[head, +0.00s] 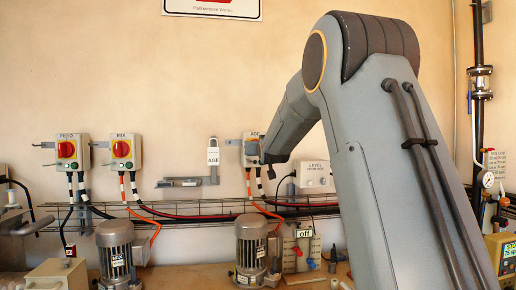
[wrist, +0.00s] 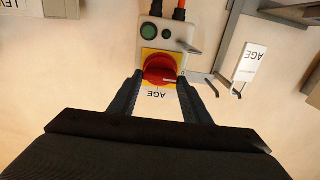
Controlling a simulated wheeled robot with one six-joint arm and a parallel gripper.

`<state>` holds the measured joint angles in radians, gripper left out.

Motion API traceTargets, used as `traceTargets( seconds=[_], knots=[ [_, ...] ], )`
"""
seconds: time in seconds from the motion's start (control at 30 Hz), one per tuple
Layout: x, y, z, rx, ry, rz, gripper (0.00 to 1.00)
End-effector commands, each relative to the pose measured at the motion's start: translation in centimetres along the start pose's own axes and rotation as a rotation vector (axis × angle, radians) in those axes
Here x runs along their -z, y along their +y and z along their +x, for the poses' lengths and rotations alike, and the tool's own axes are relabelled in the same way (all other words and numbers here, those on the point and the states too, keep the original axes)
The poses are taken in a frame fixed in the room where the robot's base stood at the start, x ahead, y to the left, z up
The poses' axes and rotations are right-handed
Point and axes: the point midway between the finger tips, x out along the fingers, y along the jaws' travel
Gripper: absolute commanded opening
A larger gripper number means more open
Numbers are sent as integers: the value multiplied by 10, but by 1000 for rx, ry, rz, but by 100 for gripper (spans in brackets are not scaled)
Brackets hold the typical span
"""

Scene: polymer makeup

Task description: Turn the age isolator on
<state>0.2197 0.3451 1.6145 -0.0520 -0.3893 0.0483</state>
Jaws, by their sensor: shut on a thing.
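The AGE isolator (head: 252,150) is a small pale box on the wall, mostly hidden behind my arm in the head view. In the wrist view, upside down, the isolator (wrist: 160,52) shows a red rotary knob (wrist: 160,69) on a yellow plate, with an AGE label below it. My gripper (wrist: 160,78) has a finger on each side of the red knob and is shut on it. A white pointer line on the knob lies sideways, toward the right of the wrist view. A green button sits on the box above the knob.
FEED (head: 67,151) and MIX (head: 123,151) isolators hang to the left. A wire cable tray (head: 190,208) and motors (head: 251,245) are below.

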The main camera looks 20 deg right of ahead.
Motion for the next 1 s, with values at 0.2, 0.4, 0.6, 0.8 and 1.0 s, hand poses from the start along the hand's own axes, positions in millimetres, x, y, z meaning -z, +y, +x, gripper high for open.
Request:
traceTargets(
  seconds=[0.2,0.4,0.6,0.8,1.0],
  knots=[
    [0,0,0,0,0,24,21],
    [0,1,0,0,1,112,21],
    [0,2,0,0,1,270,21],
    [-1,2,0,0,1,460,21],
    [-1,3,0,0,1,650,21]
  ],
)
